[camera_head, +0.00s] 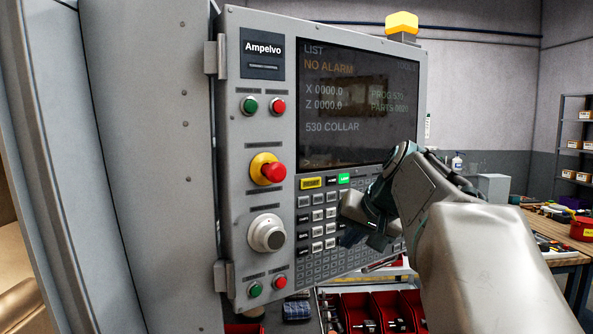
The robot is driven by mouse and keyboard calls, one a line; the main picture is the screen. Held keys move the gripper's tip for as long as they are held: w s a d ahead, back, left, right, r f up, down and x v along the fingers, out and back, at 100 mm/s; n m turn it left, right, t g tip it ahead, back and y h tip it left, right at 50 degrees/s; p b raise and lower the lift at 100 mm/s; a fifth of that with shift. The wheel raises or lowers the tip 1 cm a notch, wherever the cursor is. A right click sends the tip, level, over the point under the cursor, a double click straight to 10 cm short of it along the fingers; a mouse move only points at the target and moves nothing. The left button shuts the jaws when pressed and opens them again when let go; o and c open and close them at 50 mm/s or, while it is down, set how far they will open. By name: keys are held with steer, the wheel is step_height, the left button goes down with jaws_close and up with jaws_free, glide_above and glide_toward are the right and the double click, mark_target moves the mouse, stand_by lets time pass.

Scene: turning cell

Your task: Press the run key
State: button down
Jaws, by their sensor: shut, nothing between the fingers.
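The control panel (232,200) stands upright at the left centre. Its keypad has rows of grey and dark keys (317,215), with a yellow key (311,183) and a lit green key (344,179) in the top row. Round green (256,289) and red (280,282) buttons sit at the lower left. The key labels are too small to read, so I cannot tell which is the run key. My gripper (350,237) is shut and empty in front of the keypad's right part, hiding several keys. I cannot tell whether it touches any.
A red emergency stop (271,171) on a yellow base and a round dial (267,234) stick out left of the keypad. The screen (345,100) reads NO ALARM and 530 COLLAR. Red bins (392,307) stand below; a cluttered bench (560,258) is at the right.

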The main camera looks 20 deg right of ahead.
steer(key=shift+t, duration=0.4)
steer(key=r, duration=0.2)
steer(key=d+r+p, duration=0.1)
steer(key=r, duration=0.2)
steer(key=shift+w+d+r+p, duration=0.2)
steer(key=shift+d+r+p, duration=0.1)
steer(key=shift+d+p, duration=0.05)
steer(key=p, duration=0.4)
glide_toward(318, 208)
steer(key=shift+s+f+x, duration=0.15)
steer(key=shift+x, duration=0.85)
steer(key=shift+s+f+x, duration=0.15)
steer(key=shift+x, duration=0.9)
steer(key=shift+w, duration=0.1)
steer(key=shift+w, duration=0.3)
steer(key=shift+w+a, duration=0.15)
steer(key=shift+w, duration=0.2)
steer(key=shift+s, duration=0.1)
steer(key=shift+s+d, duration=0.2)
steer(key=shift+s, duration=0.45)
